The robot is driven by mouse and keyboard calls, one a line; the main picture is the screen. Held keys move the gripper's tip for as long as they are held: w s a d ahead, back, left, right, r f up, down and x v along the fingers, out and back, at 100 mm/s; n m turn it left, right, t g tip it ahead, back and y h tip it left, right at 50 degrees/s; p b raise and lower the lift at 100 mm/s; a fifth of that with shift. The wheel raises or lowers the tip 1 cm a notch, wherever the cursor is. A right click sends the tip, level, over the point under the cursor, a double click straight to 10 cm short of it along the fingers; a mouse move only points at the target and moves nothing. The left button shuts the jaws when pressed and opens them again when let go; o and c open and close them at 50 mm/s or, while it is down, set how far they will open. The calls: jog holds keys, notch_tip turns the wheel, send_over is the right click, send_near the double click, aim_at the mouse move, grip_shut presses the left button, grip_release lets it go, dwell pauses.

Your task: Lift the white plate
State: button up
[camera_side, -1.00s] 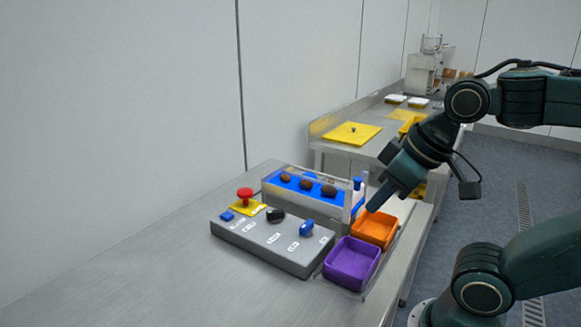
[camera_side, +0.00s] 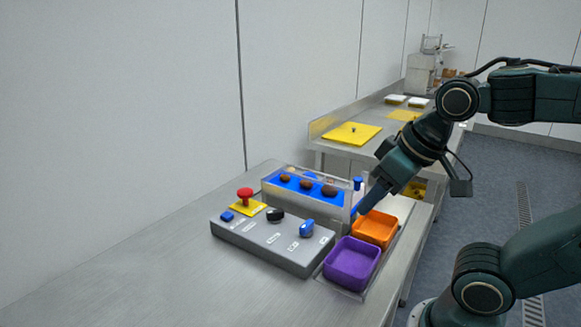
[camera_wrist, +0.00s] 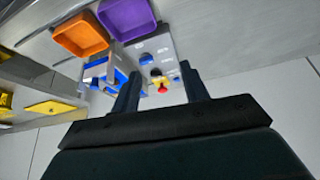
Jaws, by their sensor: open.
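A pale, see-through upright plate (camera_side: 347,200) stands at the right end of the blue belt (camera_side: 328,196) in the side view; I take it for the white plate. A blue post (camera_side: 357,184) rises beside it. My gripper (camera_side: 364,207) points down and left, with its tips close to the plate's right side; I cannot tell whether they touch. In the wrist view my gripper (camera_wrist: 158,86) has its two dark fingers spread with nothing held between them. The blue belt area (camera_wrist: 103,74) shows left of the fingers there, partly hidden; the plate is not clear.
An orange bin (camera_side: 393,238) lies just below my gripper, and a purple bin (camera_side: 372,276) is nearer. A grey control box (camera_side: 262,243) with knobs and a red button (camera_side: 244,194) stands left. Several brown dates lie on the belt. The table's front left is clear.

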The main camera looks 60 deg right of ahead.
jog(key=w+d+f+m+g+h, duration=0.1)
jog(key=w+d+m+h, duration=0.2)
jog(key=w+d+m, duration=0.3)
jog(key=m+g+h, duration=0.2)
jog(key=m+h, duration=0.3)
jog(key=m, duration=0.3)
send_near(358, 179)
jog(key=shift+v, duration=1.85)
jog(key=shift+w+f, duration=0.15)
jog(key=shift+w, duration=0.05)
jog(key=shift+x, duration=6.75)
jog(key=shift+s+d, duration=0.1)
jog(key=shift+s, duration=0.1)
grip_shut()
